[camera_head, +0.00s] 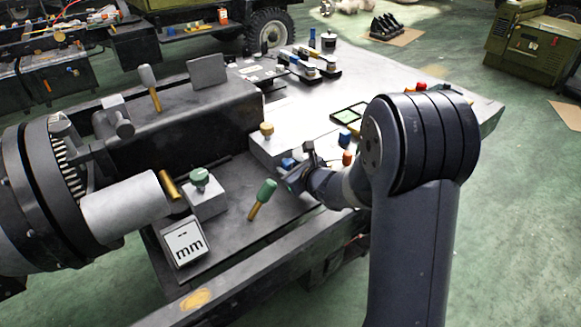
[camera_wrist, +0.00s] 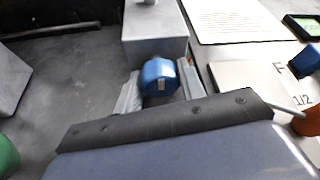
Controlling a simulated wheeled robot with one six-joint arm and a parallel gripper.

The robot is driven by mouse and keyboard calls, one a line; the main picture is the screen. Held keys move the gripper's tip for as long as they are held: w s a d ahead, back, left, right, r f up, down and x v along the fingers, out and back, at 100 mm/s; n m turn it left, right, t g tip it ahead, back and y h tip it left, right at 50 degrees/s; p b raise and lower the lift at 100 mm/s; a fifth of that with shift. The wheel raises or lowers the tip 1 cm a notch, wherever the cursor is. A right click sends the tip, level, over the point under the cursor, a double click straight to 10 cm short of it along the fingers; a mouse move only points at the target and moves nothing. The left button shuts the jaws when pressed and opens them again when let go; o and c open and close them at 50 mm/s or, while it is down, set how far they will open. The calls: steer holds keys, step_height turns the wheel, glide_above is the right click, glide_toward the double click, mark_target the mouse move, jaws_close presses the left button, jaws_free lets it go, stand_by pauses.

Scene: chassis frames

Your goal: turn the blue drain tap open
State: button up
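The blue drain tap (camera_wrist: 160,77) shows as a rounded blue knob with a pale mark on its side, in the middle of the wrist view. In the head view the blue tap (camera_head: 288,163) shows small at the tip of my arm. My gripper (camera_wrist: 160,88) has one pale finger on the left and one on the right of the knob, very close to it. I cannot tell whether the fingers press on it. The lower part of the tap is hidden behind the gripper's dark front edge. In the head view my gripper (camera_head: 294,180) is partly hidden by my own wrist.
A yellow knob (camera_head: 267,130) is just behind. Another blue piece (camera_head: 345,137) and an orange piece (camera_head: 347,158) are close on the right.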

steer(key=o, duration=0.4)
steer(key=shift+s+r, duration=0.1)
steer(key=v, duration=1)
steer(key=shift+s+d+p, duration=0.15)
steer(key=shift+s+p, duration=0.1)
steer(key=shift+p, duration=0.15)
steer(key=x, duration=1)
steer(key=shift+w+b, duration=0.3)
steer(key=shift+w, duration=0.1)
steer(key=shift+s, duration=0.15)
